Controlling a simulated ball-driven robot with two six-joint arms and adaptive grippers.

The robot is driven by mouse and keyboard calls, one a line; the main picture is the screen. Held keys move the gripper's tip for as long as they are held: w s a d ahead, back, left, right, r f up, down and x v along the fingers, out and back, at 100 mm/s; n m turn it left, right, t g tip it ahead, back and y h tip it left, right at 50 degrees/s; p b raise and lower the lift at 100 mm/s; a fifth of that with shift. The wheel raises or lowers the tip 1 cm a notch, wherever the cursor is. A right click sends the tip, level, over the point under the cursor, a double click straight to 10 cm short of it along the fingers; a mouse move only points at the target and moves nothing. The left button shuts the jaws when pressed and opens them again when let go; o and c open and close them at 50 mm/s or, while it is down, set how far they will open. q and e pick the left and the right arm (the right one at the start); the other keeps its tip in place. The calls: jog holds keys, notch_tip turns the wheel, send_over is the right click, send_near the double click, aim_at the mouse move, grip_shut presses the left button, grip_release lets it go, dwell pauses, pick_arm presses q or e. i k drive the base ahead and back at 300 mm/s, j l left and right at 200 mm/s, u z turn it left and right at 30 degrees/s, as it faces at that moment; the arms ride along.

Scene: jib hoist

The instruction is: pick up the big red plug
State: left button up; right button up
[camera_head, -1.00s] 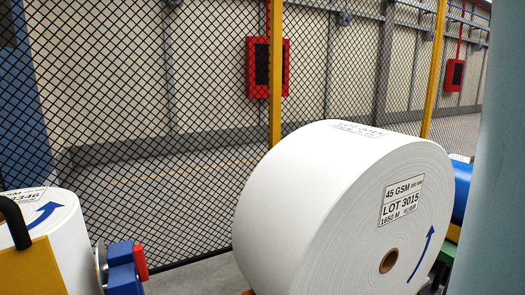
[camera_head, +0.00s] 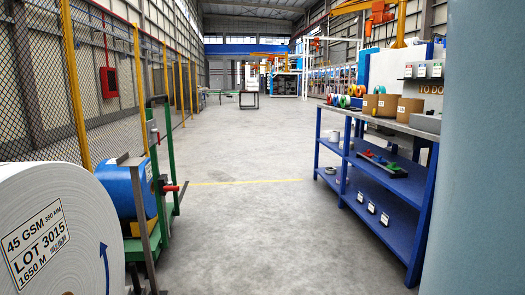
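No big red plug can be made out for certain. A dark tray (camera_head: 399,174) lies on the upper shelf of the blue rack at the right, with small green, blue and red pieces on it. The red piece (camera_head: 391,167) is too small to tell whether it is a plug. Another red part (camera_head: 171,189) sticks out from the green cart at the left; its kind is unclear. Neither of my grippers is in view.
A large white paper roll (camera_head: 60,215) fills the lower left. Behind it stands a green cart (camera_head: 152,262) with a blue roll (camera_head: 122,187). The blue shelf rack (camera_head: 375,205) stands right. The grey floor (camera_head: 255,220) between them is clear.

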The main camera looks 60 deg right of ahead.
aim_at(368, 153)
jog(key=z, duration=2.7)
jog(key=u, duration=4.7)
jog(key=z, duration=0.45)
jog(key=l+z, duration=0.2)
jog(key=z, duration=0.25)
jog(key=l+z, duration=0.25)
jog(key=z, duration=0.15)
jog(key=l+z, duration=0.25)
jog(key=z, duration=0.2)
jog(key=l+z, duration=0.2)
jog(key=z, duration=0.2)
jog(key=i+l+z, duration=0.25)
jog(key=l+z, duration=0.2)
jog(key=i+l+z, duration=0.3)
jog(key=l+z, duration=0.15)
jog(key=i+l+z, duration=0.35)
jog(key=z, duration=0.15)
jog(key=i+l+z, duration=0.15)
jog(key=i+z, duration=0.3)
jog(key=k, duration=0.05)
